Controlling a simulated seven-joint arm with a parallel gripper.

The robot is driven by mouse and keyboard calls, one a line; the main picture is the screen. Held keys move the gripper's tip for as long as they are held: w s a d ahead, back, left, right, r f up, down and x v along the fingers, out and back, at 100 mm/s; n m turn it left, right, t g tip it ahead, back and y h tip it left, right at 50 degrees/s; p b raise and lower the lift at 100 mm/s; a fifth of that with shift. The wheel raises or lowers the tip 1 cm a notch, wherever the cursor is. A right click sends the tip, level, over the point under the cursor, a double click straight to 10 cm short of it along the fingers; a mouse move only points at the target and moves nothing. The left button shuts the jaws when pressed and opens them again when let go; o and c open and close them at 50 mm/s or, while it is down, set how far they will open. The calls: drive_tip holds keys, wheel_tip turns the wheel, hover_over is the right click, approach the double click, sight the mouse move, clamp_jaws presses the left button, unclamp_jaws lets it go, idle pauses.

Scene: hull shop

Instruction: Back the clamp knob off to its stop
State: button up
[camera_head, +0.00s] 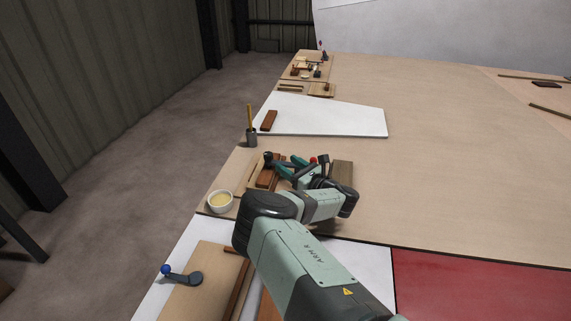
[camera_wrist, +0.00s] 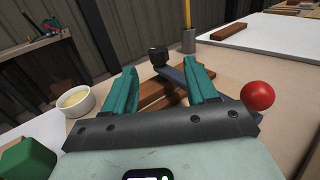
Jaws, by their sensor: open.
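A black knob (camera_wrist: 158,55) stands at the far end of a dark blue-grey bar (camera_wrist: 172,74) in the wrist view. It also shows in the head view (camera_head: 268,156), just left of my teal fingers. My gripper (camera_wrist: 160,70) is open, its two fingers apart, with the knob framed between and beyond the fingertips. I see no contact with the knob, and nothing is held. A reddish-brown wooden block (camera_head: 266,178) lies by the bar. A red ball (camera_wrist: 258,95) stands right of my right finger; its mount is hidden. My gripper (camera_head: 287,164) and wrist cover part of the clamp in the head view.
A white bowl (camera_head: 220,201) with yellowish contents stands left of my gripper. A grey cup (camera_head: 251,137) with a yellow stick stands behind the knob. A blue-ended lever (camera_head: 181,276) sits on a front board. The bench to the right is largely clear.

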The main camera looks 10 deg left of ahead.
sight(268, 154)
drive_tip(key=s+a+m+t+h, duration=0.1)
drive_tip(key=t, duration=0.1)
drive_tip(key=s+a+m+t+h, duration=0.1)
drive_tip(key=s+m+h, duration=0.1)
drive_tip(key=shift+f+t+h, duration=0.1)
drive_tip(key=shift+t+h, duration=0.2)
drive_tip(key=shift+t, duration=0.1)
drive_tip(key=shift+w+a+f+m, duration=0.1)
drive_tip(key=shift+w+a+m, duration=0.05)
drive_tip(key=shift+m, duration=0.15)
drive_tip(key=x, duration=1)
drive_tip(key=shift+w, duration=0.15)
drive_tip(key=c, duration=0.9)
drive_tip(key=shift+w+n+g+y, duration=0.1)
drive_tip(key=shift+n+g+y, duration=0.9)
drive_tip(key=shift+c, duration=0.2)
drive_tip(key=shift+n+g+y, duration=1.2)
drive_tip(key=shift+n+g, duration=0.2)
drive_tip(key=shift+g, duration=0.4)
